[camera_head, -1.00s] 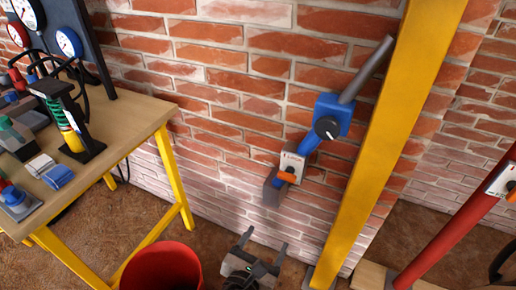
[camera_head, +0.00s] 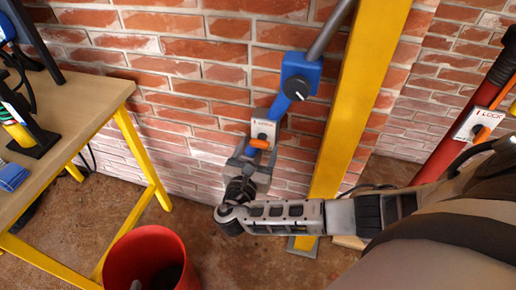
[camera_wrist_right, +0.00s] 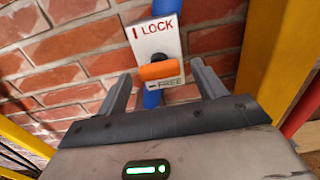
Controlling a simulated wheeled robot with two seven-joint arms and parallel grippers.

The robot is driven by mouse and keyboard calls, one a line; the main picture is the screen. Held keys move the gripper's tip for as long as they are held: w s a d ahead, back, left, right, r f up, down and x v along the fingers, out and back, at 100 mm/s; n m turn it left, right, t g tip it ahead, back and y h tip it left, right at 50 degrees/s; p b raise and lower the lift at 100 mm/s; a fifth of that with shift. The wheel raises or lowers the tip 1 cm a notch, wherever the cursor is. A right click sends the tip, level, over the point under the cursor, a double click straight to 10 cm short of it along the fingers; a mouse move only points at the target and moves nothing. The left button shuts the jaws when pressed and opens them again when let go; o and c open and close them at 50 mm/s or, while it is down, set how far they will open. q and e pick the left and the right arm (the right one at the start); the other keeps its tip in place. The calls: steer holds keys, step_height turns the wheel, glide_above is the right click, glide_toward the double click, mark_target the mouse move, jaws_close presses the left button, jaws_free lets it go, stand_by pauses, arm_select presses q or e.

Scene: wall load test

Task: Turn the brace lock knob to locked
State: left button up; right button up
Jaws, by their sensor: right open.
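The brace lock knob has an orange handle (camera_head: 259,143) on a white plate (camera_head: 263,130) low on the blue brace on the brick wall. In the right wrist view the orange handle (camera_wrist_right: 161,71) lies nearly level, just above the word FREE. LOCK is printed at the plate's upper part. My right gripper (camera_head: 250,160) is just below and in front of the knob. In the right wrist view its open fingers (camera_wrist_right: 162,86) stand either side of the handle, with gaps visible and nothing held. My left gripper is out of view.
A yellow post (camera_head: 358,100) stands right of the blue brace. A second plate marked LOCK (camera_head: 470,122) sits on a red brace (camera_head: 445,150) farther right. A wooden table (camera_head: 75,105) with yellow legs is at left. A red bucket (camera_head: 150,255) stands on the floor.

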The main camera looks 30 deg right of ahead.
steer(key=shift+w+d, duration=0.5)
steer(key=c, duration=1)
